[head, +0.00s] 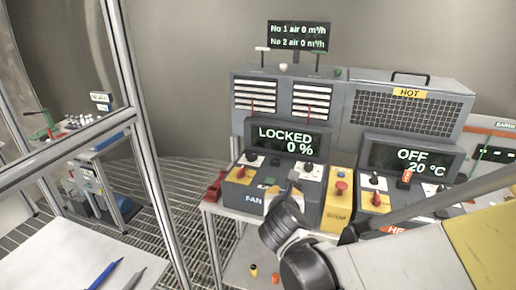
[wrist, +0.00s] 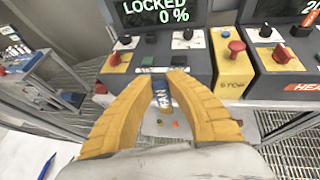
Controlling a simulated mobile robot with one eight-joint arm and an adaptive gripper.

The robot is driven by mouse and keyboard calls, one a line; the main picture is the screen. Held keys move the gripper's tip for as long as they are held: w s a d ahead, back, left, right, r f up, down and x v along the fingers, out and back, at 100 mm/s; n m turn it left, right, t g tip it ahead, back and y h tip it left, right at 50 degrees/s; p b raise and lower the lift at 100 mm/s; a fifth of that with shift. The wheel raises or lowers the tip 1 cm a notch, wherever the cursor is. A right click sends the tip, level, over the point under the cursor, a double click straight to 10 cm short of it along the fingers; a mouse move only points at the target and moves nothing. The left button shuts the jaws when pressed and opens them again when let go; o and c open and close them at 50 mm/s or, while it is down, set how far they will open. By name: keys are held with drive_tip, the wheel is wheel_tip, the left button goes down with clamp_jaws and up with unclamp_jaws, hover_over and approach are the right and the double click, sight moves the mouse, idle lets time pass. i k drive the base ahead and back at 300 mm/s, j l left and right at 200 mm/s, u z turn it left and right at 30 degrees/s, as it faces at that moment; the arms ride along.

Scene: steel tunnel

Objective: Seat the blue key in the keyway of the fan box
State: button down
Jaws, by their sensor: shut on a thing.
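The fan box (head: 245,190) stands on a bench in the head view, its display (head: 282,140) reading LOCKED 0 %. Its control panel also shows in the wrist view (wrist: 200,62). My gripper (wrist: 166,80) has yellow fingers and is in front of the panel's lower edge. A small blue piece, seemingly the blue key (wrist: 162,98), shows between the fingers, and they are shut on it. Its tip is not clear, and I cannot tell whether it touches the box. In the head view my wrist hides much of the gripper. The keyway is not clearly visible.
A yellow STOP box (head: 338,205) with a red button stands right of the fan box. Right of it is a heater box (head: 410,160) reading OFF 20 °C, marked HOT. A metal frame post (head: 140,120) stands left. Pens lie on a white surface (head: 60,250) at lower left.

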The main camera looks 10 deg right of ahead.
sight(276, 164)
drive_tip(key=i+l, duration=0.2)
drive_tip(key=i, duration=0.25)
drive_tip(key=i+l, duration=0.25)
drive_tip(key=i, duration=0.25)
drive_tip(key=j+z, duration=0.45)
drive_tip(key=k+j+z, duration=0.2)
drive_tip(key=z, duration=0.3)
